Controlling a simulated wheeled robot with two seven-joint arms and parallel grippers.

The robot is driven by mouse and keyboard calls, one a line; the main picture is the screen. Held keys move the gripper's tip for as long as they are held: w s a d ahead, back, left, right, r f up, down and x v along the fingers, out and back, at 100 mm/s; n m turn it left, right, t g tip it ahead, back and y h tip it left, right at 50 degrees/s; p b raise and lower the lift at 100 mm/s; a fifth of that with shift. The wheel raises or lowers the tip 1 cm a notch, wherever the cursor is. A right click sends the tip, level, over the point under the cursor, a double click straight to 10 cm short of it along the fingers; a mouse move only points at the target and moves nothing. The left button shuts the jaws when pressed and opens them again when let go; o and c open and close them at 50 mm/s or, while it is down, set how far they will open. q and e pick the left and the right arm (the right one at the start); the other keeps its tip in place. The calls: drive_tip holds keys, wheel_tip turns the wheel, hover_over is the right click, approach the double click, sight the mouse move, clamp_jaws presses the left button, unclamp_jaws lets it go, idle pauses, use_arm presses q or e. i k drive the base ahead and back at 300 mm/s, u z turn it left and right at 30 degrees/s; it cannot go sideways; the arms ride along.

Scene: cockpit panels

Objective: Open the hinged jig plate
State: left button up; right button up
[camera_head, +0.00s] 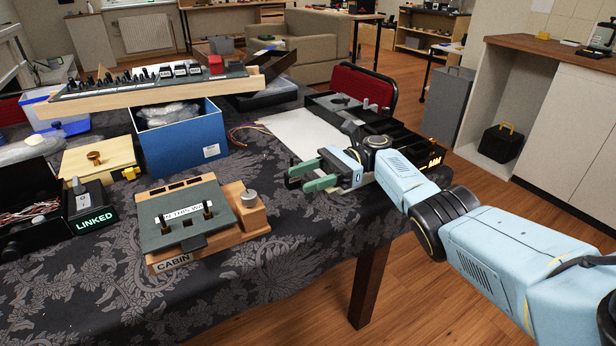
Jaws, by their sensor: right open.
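The jig is a wooden block (250,213) with a grey-green plate (165,233) on top, on the near part of the table. The plate lies over the base, slightly tilted toward me, with a white printed strip, two dark pegs and a dark tab at its front edge. A "CABIN" label is on the front of the base. A silver knob (249,198) stands at its right. My right gripper (291,177), with green fingers, is open and empty, to the right of and beyond the jig, apart from it. My left gripper is not in view.
A blue box (183,145) stands behind the jig. A light wooden box (98,162) with a brass knob and a dark "LINKED" box (88,205) are to the left. A white sheet (305,132) lies behind my gripper. Patterned cloth in front of the jig is clear.

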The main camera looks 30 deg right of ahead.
sight(178, 207)
drive_tip(key=k, duration=1)
